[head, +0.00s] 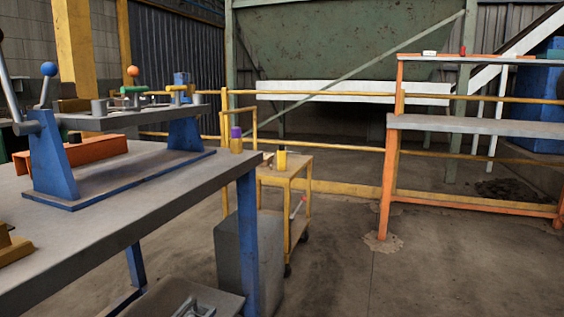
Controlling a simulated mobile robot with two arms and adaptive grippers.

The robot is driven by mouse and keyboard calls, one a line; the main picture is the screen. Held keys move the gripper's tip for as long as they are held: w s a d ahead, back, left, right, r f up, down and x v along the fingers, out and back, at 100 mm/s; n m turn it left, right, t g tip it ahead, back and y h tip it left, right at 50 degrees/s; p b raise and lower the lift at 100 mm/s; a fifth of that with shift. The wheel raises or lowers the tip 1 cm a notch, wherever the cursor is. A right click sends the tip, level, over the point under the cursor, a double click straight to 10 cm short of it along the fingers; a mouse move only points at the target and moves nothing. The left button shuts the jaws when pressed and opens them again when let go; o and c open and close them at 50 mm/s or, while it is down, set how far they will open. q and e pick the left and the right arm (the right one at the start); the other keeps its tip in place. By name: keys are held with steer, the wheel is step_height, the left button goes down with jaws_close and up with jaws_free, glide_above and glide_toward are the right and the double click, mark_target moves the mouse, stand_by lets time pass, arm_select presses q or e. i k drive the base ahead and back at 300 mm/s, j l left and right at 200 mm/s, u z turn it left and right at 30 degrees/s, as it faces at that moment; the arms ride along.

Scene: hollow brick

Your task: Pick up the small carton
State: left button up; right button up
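I cannot make out a thing that is clearly the small carton. A small white item (429,53) lies on the top of the orange shelf at the right, too small to identify. Neither of my grippers is in view.
A grey-topped workbench (60,258) with blue legs fills the left and carries a lever fixture (75,175). Beyond it stand a yellow cart (298,163) and a grey block (240,262). An orange shelf (390,170) and yellow railings stand farther back. The floor at lower right is clear.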

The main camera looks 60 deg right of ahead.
mark_target(268, 159)
steer(key=z, duration=1.95)
